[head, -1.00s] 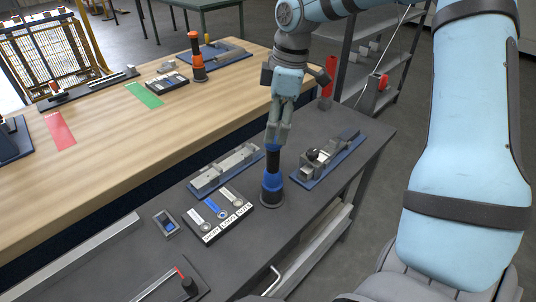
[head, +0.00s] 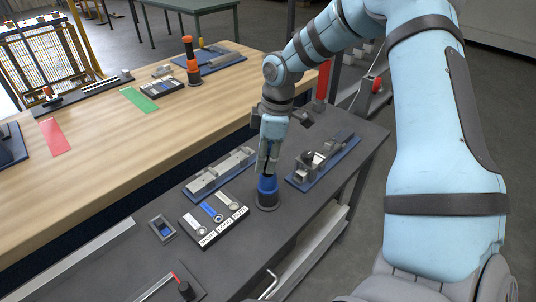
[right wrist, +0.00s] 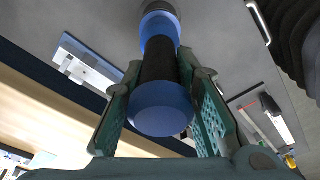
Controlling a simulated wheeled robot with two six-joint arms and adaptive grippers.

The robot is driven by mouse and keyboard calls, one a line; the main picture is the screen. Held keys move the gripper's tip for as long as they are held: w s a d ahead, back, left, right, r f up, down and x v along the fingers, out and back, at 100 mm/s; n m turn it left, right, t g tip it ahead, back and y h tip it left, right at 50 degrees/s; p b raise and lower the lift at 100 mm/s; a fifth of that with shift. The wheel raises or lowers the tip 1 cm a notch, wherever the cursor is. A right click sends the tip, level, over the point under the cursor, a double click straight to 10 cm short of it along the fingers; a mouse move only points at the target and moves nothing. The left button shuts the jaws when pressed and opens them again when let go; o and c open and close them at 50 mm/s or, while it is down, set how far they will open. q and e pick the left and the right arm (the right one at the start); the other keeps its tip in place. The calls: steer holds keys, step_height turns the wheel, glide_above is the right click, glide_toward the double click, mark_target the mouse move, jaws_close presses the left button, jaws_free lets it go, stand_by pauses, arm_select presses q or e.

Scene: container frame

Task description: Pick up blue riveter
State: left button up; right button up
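The blue riveter (head: 268,189) stands upright on the dark grey table, with a blue body, black base and black grip. In the right wrist view the riveter (right wrist: 162,100) lies between the fingers, its round blue end toward the camera. My right gripper (head: 266,168) points down over its upper part, one finger on each side. In the right wrist view the fingers of the right gripper (right wrist: 160,72) look apart, with narrow gaps beside the riveter. The riveter's top is partly hidden by the fingers in the head view. My left gripper is not in view.
A black label board (head: 214,220) with several tags lies left of the riveter. A fixture on a blue plate (head: 322,160) stands to its right, another (head: 220,174) behind left. An orange riveter (head: 192,62) stands on the wooden table (head: 130,125).

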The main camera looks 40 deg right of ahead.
jaws_close()
steer(key=shift+w+r, duration=0.1)
steer(key=shift+r, duration=0.45)
step_height(320, 180, up, 4)
steer(key=shift+f+p, duration=0.1)
steer(key=shift+p, duration=0.95)
step_height(320, 180, up, 15)
steer(key=p, duration=1.4)
